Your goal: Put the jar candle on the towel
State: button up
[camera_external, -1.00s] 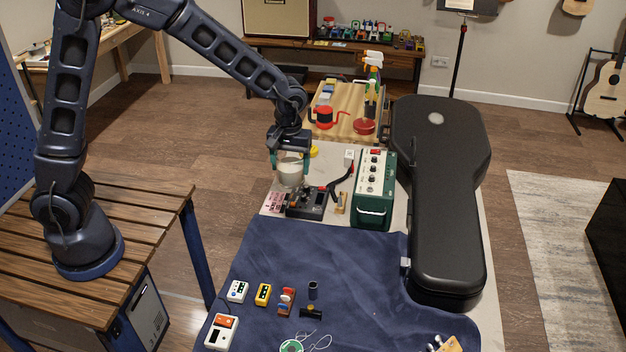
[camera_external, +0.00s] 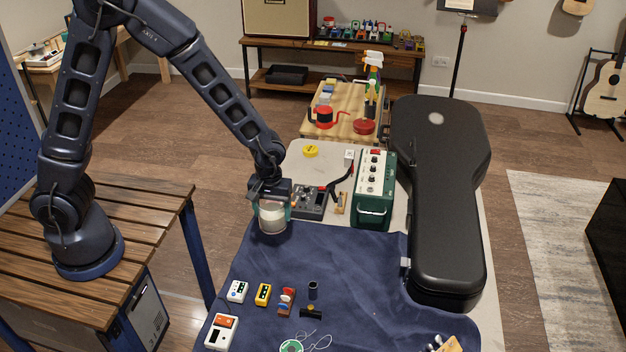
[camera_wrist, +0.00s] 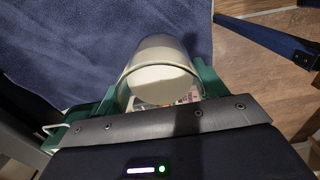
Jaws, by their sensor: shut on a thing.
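The jar candle (camera_external: 273,217) is a clear glass jar with pale wax. My gripper (camera_external: 272,208) is shut on it, with green fingers on either side of the jar. In the wrist view the jar candle (camera_wrist: 160,75) sits upright between the fingers of my gripper (camera_wrist: 160,88). The towel (camera_external: 335,260) is dark blue and spread over the near part of the table. The jar is at the towel's far left edge in the external view. I cannot tell whether it touches the cloth. The towel (camera_wrist: 60,50) also shows beyond the jar in the wrist view.
Small pedals (camera_external: 263,295) and a coil of string (camera_external: 318,342) lie on the towel's near part. A dark device (camera_external: 309,202) and a green amplifier (camera_external: 374,188) stand beyond it. A black guitar case (camera_external: 440,200) lies right. The towel's middle is clear.

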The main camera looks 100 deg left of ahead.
jog(key=shift+f, duration=4.65)
jog(key=shift+f, duration=0.15)
jog(key=o, duration=1.3)
